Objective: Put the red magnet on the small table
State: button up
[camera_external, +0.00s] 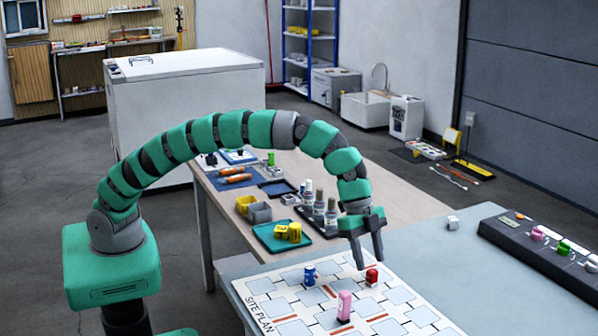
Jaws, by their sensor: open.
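The red magnet (371,277) is a small red piece standing on the white site plan board (258,287). My gripper (370,264) points down right above the red magnet, with its two fingers apart and nothing between them. The fingertips end close to the magnet's top; I cannot tell whether they touch it. The board lies on a grey-topped table (432,248) in the foreground. A wooden-topped table (393,193) stands behind it. I cannot tell which of these is the small table.
A blue magnet (309,276) and a pink magnet (344,305) stand on the board near the red one. Bottles (318,210) and a teal tray (273,240) occupy the wooden table.

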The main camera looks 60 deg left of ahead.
aim_at(372, 270)
jog(key=b+x, duration=0.1)
jog(key=x, duration=0.3)
jog(key=shift+f, duration=0.4)
grip_shut()
jog(key=shift+w, duration=0.1)
notch_tip(372, 270, up, 10)
jog(key=shift+r+p, duration=0.1)
jog(key=shift+p, duration=0.95)
